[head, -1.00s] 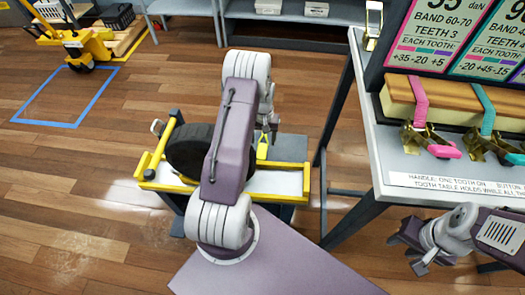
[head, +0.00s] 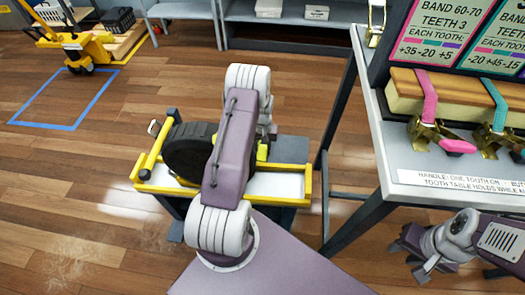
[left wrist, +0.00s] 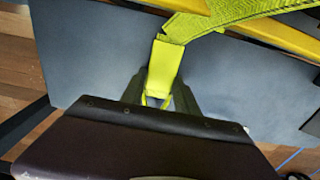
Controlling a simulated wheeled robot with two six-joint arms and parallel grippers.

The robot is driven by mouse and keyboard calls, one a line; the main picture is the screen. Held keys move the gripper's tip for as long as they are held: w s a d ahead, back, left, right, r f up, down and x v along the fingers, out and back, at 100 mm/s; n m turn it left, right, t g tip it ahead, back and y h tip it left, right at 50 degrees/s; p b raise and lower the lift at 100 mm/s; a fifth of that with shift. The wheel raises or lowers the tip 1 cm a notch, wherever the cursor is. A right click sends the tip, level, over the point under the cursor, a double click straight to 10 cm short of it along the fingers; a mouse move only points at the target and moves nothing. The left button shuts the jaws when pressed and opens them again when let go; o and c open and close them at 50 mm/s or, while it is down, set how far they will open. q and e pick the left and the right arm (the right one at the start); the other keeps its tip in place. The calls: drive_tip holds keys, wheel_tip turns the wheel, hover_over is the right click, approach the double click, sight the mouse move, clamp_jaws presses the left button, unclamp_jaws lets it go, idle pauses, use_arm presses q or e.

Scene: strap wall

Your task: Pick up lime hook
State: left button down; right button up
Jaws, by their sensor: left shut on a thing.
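The lime hook (left wrist: 163,68) is a flat, bright piece between the fingers of my left gripper (left wrist: 163,98) in the left wrist view. The gripper is shut on it. A woven lime strap (left wrist: 235,18) runs from the hook's upper end toward the upper right. In the head view only a small lime patch (head: 262,152) shows, beside the black wheel, with my left arm covering much of it. My right gripper (head: 409,257) is empty, its fingers apart, low beside the table at the right.
A black wheel (head: 188,150) stands in a yellow-framed stand (head: 285,170). The grey table (head: 385,160) at right carries pink (head: 428,95) and teal (head: 497,100) straps with brass buckles. A yellow pallet jack (head: 75,45) stands far left; the wooden floor between is clear.

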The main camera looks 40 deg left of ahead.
sight(263, 150)
use_arm(q)
wheel_tip(263, 150, up, 5)
drive_tip(key=p, duration=0.2)
drive_tip(key=shift+f+p, duration=0.1)
drive_tip(key=shift+p, duration=0.25)
drive_tip(key=d+r+p, duration=0.3)
drive_tip(key=d+r, duration=0.3)
drive_tip(key=d, duration=0.5)
drive_tip(key=shift+s+d+p, duration=0.2)
drive_tip(key=shift+d+p, duration=0.15)
drive_tip(key=shift+r, duration=0.1)
